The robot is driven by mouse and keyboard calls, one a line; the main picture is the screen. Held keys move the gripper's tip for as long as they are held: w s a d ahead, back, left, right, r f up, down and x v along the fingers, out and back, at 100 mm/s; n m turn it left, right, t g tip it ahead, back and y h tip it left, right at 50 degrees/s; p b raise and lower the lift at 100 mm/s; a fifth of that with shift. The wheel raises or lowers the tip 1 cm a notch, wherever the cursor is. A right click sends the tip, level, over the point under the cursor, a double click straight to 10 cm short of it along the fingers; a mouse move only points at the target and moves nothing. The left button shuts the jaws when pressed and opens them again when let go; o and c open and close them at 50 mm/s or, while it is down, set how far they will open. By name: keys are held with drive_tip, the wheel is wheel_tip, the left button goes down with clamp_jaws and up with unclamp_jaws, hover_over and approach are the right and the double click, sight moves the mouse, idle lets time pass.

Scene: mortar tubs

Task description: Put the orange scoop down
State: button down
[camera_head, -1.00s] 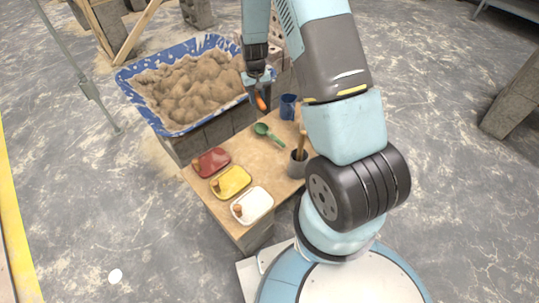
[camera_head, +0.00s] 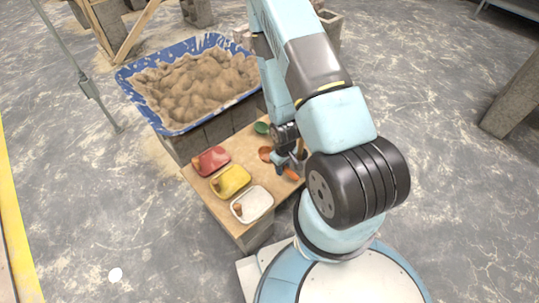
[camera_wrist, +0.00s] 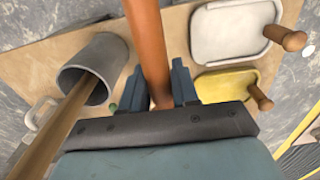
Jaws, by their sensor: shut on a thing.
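The orange scoop shows on both sides of my gripper (camera_head: 286,168) in the head view, with one rounded orange end (camera_head: 265,153) to the left. In the wrist view, the orange handle (camera_wrist: 148,45) runs up from between the fingers of my gripper (camera_wrist: 160,90). My gripper is shut on the scoop, low over the wooden table (camera_head: 238,212). The arm hides part of the scoop, and I cannot tell whether it touches the table.
A red tray (camera_head: 211,160), a yellow tray (camera_head: 231,181) and a white tray (camera_head: 252,204) line the near-left table edge. A green scoop (camera_head: 262,128) lies behind. A sand-filled blue tub (camera_head: 187,128) stands beyond.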

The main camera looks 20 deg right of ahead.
drive_tip(key=shift+s+f, duration=0.1)
drive_tip(key=shift+f, duration=0.05)
drive_tip(key=w+f, duration=0.3)
drive_tip(key=w, duration=0.1)
drive_tip(key=w+f, duration=0.3)
drive_tip(key=w, duration=0.2)
drive_tip(key=w+d+f, duration=0.1)
drive_tip(key=w+f, duration=0.2)
drive_tip(key=w, duration=0.1)
drive_tip(key=shift+w+d+f, duration=0.1)
drive_tip(key=shift+w+f, duration=0.1)
drive_tip(key=shift+f, duration=1.75)
drive_tip(key=c, duration=0.8)
unclamp_jaws()
drive_tip(key=shift+c, duration=0.2)
drive_tip(key=shift+r, duration=0.1)
